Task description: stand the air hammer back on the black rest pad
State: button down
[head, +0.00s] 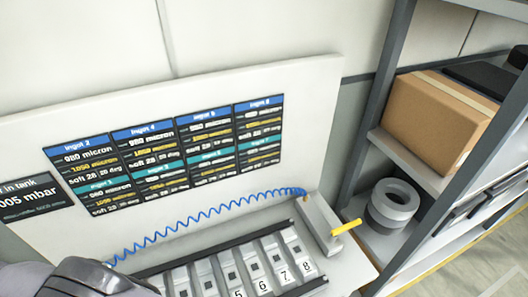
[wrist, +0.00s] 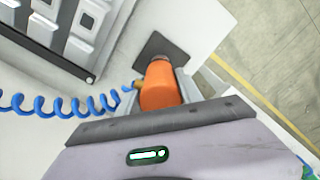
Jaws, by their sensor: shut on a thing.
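The orange air hammer (wrist: 159,88) is between the fingers of my gripper (wrist: 162,98), which is shut on it. A blue coiled hose (wrist: 65,106) joins its left side at a brass fitting (wrist: 135,85). The hammer's dark far end overlaps the black rest pad (wrist: 148,44), a dark square on the pale surface. I cannot tell whether the end touches the pad or hangs above it. In the head view the hammer, pad and gripper fingers are out of sight; the hose (head: 200,218) crosses to a grey block (head: 318,222).
A rack of numbered ingots (head: 235,272) stands on the bench; part of it also shows at upper left in the wrist view (wrist: 70,30). A yellow handle (head: 346,227) sticks out of the grey block. A shelf with a cardboard box (head: 435,112) and grey rings (head: 392,204) stands right.

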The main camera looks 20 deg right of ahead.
jog(key=shift+f+b, duration=0.35)
jog(key=shift+f, duration=0.15)
dwell(0.5)
jog(key=c, duration=0.7)
grip_release()
jog(key=shift+c, duration=0.2)
jog(key=shift+o, duration=0.2)
jog(key=shift+f, duration=0.1)
notch_tip(320, 180, up, 20)
jog(key=p, duration=1.3)
jog(key=shift+p, duration=0.4)
